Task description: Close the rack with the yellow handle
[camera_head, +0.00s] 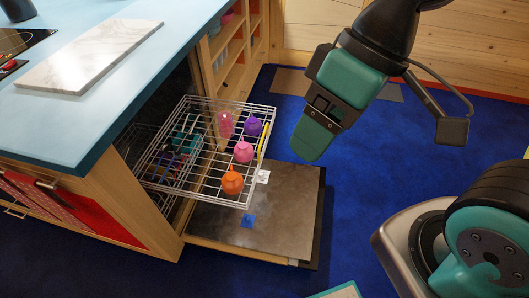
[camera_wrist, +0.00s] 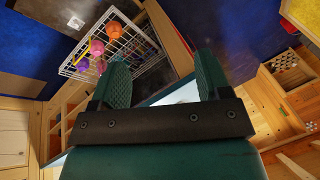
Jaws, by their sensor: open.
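The white wire rack (camera_head: 205,172) is pulled out of the cabinet under the counter, above a lowered door. Its yellow handle (camera_head: 264,140) is on the outer right edge. Pink, purple and orange items stand in the rack. My gripper (camera_head: 312,140) is to the right of the rack, apart from it, pointing downward. In the wrist view, the rack (camera_wrist: 85,68) shows at upper left, beyond my open, empty fingers (camera_wrist: 163,75).
The lowered door (camera_head: 275,220) lies under the rack. A blue counter (camera_head: 75,110) with a marble board (camera_head: 90,60) is at left. Open wooden shelves (camera_head: 228,55) stand behind the rack. Blue floor (camera_head: 350,170) is clear to the right.

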